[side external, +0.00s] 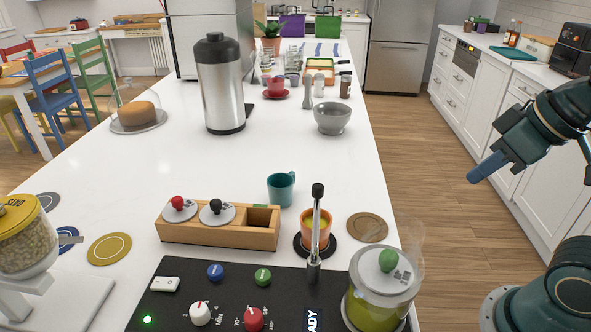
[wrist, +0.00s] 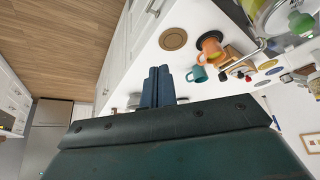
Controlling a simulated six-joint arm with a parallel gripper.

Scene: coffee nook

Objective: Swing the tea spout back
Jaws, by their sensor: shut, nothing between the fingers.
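The tea spout (side external: 316,235) is a slim metal tube with a black knob at its end, at the machine's rear edge near the glass tea pot (side external: 384,285). In the side view it passes in front of the orange mug (side external: 309,226), hiding part of it; the mug holds yellow-green liquid and sits on a dark coaster. The wrist view also shows the spout (wrist: 243,59) by the orange mug (wrist: 209,47); I cannot tell whether its tip is over the mug. My gripper (side external: 474,179) is shut and empty, off the counter's right side and well apart from the spout.
A teal mug (side external: 281,189) stands behind a wooden holder (side external: 220,235) with red- and black-knobbed lids. A brown coaster (side external: 367,227) lies empty right of the orange mug. A steel flask (side external: 220,85) and grey bowl (side external: 332,118) stand farther back. Free space lies over the aisle.

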